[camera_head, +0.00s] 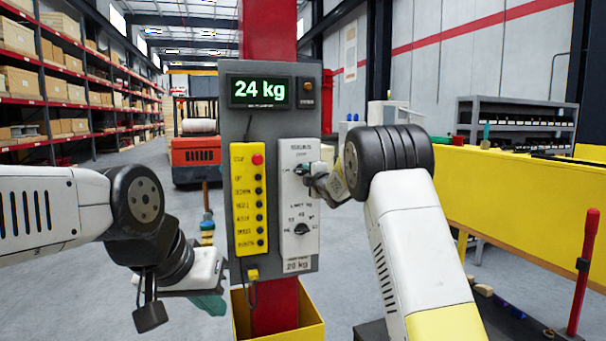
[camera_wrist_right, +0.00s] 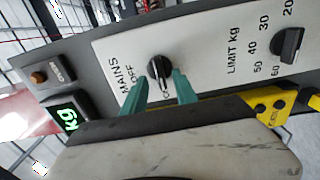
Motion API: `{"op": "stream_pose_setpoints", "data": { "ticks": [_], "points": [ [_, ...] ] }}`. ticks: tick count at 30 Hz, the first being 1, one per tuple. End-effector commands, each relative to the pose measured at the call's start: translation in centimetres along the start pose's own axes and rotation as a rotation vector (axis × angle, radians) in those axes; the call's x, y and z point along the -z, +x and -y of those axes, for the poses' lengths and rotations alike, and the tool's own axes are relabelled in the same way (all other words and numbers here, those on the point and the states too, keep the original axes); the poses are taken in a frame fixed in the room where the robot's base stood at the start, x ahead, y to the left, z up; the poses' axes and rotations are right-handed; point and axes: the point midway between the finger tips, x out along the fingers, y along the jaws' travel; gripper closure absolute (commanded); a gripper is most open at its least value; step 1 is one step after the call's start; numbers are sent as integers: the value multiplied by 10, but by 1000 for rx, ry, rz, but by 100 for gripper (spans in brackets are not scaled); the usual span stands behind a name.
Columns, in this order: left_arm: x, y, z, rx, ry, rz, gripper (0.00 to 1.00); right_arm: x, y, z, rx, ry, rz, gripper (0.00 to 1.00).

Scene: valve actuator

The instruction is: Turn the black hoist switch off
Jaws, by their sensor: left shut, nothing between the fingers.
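The black rotary switch (camera_head: 301,170) marked MAINS sits at the top of a light panel (camera_head: 299,258) on the grey control box. In the right wrist view the switch (camera_wrist_right: 159,68) shows a light pointer line running toward the fingers. My right gripper (camera_wrist_right: 161,76) has its two teal fingers apart, one tip on each side of the switch; whether they touch it is unclear. In the head view that gripper is mostly hidden by its own wrist. My left gripper (camera_head: 212,304) is shut and empty, low and left of the box.
A second black knob (camera_head: 300,229) for the kg limit is lower on the panel. A display (camera_head: 259,91) reads 24 kg. A yellow button pendant (camera_head: 248,200) hangs beside the panel. A yellow barrier (camera_head: 520,205) stands right; an orange forklift (camera_head: 195,150) is behind.

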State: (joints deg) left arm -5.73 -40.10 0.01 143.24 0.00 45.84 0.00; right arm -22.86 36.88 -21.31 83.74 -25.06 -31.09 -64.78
Motion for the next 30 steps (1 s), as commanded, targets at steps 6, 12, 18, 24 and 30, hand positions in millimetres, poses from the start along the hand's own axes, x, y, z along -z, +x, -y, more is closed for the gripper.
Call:
{"op": "stream_pose_setpoints", "data": {
  "ticks": [6,12,18,24,30],
  "points": [
    [0,0,0,0,0,0,100,0,25,0,0,2,1,65],
    [0,0,0,0,0,0,100,0,31,0,0,2,1,65],
    [0,0,0,0,0,0,100,0,30,0,1,3,1,69],
    [0,0,0,0,0,0,100,0,30,0,1,3,1,100],
    [0,0,0,0,0,0,100,0,30,0,1,5,1,100]
  ]
}}
